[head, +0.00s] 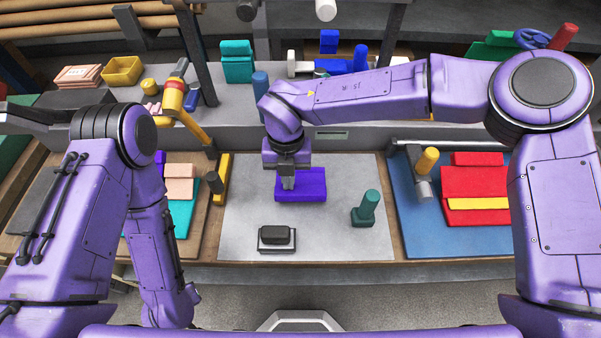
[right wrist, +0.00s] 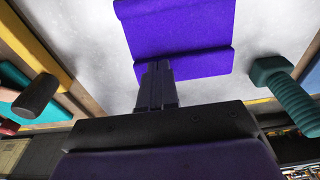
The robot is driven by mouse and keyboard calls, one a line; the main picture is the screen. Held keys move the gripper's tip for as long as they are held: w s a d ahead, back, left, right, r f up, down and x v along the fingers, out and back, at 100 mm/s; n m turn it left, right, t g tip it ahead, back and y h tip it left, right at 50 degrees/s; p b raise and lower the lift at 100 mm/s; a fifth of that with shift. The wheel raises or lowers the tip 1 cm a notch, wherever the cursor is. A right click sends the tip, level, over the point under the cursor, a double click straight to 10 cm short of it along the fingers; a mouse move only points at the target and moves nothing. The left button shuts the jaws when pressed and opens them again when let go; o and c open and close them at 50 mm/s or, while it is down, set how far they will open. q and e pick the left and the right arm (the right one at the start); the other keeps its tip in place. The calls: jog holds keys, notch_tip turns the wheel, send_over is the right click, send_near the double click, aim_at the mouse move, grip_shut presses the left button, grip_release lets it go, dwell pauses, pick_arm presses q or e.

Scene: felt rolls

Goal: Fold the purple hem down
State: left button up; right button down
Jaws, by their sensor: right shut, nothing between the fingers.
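The purple felt piece (head: 308,188) lies on the grey mat in front of me. A raised crease runs across it, setting off a band along one edge; it shows more closely in the right wrist view (right wrist: 182,22). My right gripper (head: 288,184) points down at the left half of the felt, with its fingers together and empty. In the right wrist view the fingertips (right wrist: 155,68) overlap the band's lower edge. I cannot tell whether they touch it. The gripper hides part of the felt. My left arm is at the left, but its gripper does not show.
A dark block on a small base (head: 276,237) sits in front. Red felt (head: 474,184) lies on a blue mat at right.

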jog(key=shift+w+r+p, duration=0.6)
jog(key=shift+r+p, duration=0.2)
jog(key=shift+p, duration=0.1)
jog(key=shift+w+r+p, duration=1.1)
jog(key=shift+w+r, duration=0.1)
notch_tip(320, 180, up, 10)
jog(key=w+b, duration=0.1)
jog(key=b, duration=0.1)
jog(key=shift+b, duration=0.35)
